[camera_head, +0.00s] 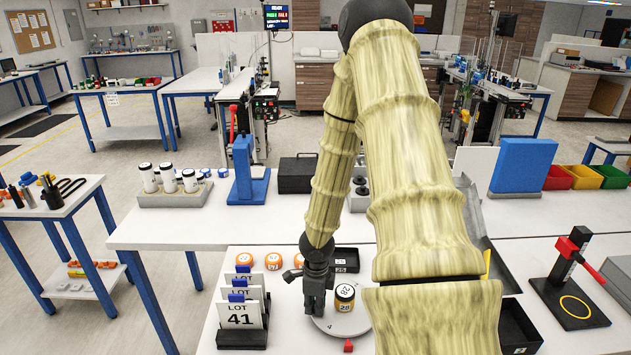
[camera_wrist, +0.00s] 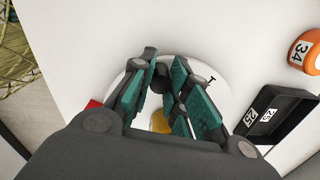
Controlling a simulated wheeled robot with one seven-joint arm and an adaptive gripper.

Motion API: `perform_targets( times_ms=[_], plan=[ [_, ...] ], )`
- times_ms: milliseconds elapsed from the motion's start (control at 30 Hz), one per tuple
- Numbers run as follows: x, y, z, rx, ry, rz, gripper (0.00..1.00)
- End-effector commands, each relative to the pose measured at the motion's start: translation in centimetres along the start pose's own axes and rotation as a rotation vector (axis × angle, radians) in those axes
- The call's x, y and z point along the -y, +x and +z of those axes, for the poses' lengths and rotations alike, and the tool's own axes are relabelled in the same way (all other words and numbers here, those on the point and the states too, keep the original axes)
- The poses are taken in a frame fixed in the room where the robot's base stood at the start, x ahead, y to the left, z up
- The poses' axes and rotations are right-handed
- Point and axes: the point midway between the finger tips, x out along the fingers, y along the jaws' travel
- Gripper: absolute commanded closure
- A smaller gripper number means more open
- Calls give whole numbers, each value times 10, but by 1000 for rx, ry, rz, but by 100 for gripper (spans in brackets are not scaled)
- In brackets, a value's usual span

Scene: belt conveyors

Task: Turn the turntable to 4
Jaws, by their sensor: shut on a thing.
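The turntable (camera_head: 328,324) is a white round disc on the near table, partly hidden by my arm. A jar with a dark lid and yellow label marked 28 (camera_head: 344,298) stands on it. A red marker (camera_head: 348,345) sits at its near edge. My gripper (camera_head: 315,308) points down at the left part of the disc, beside the jar. In the wrist view, its teal-padded fingers (camera_wrist: 163,92) are close together over the disc (camera_wrist: 208,82), shut on a part of the turntable mostly hidden between them. The jar's yellow part (camera_wrist: 160,122) shows below. No number on the disc is readable.
A black box (camera_head: 518,330) and a red-handled press (camera_head: 570,285) stand right.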

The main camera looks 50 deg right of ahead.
Motion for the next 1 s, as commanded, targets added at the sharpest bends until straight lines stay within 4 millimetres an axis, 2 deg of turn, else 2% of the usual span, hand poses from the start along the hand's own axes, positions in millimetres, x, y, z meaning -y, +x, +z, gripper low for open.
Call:
perform_targets(
  times_ms=[33, 400, 1000],
  plan=[
    [4, -1, -6, -17, 3, -5, 100],
    [0, -2, 7, 11, -3, 8, 100],
    [0, -2, 11, 14, -10, 7, 100]
  ],
)
